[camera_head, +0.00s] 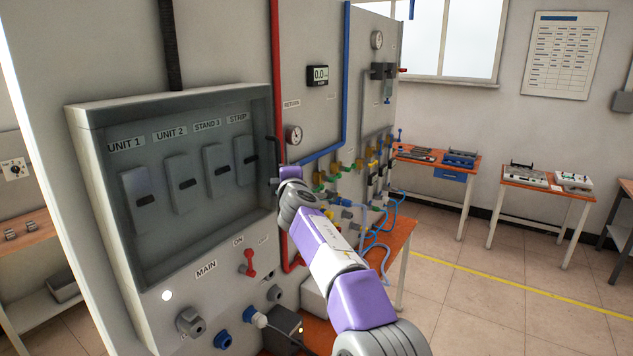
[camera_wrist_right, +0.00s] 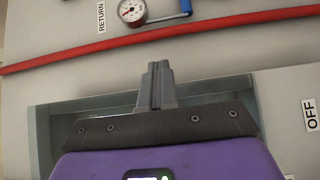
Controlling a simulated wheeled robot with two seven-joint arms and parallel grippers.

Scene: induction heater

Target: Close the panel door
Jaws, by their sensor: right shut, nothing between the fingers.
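The panel door (camera_head: 195,108) has a grey tinted pane that lies over several breaker switches in the head view. I cannot tell whether its right edge sits fully flush with the box. In the wrist view the shut, empty fingers (camera_wrist_right: 157,85) lie in front of the panel's edge; contact is unclear. My left gripper is not in view.
A red pipe (camera_head: 277,60) and a gauge (camera_head: 293,135) are just right of the panel. A red main switch (camera_head: 249,263) and sockets (camera_head: 190,321) sit below. Hoses and valves (camera_head: 345,180) crowd the wall behind my arm. Open floor (camera_head: 500,300) lies right.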

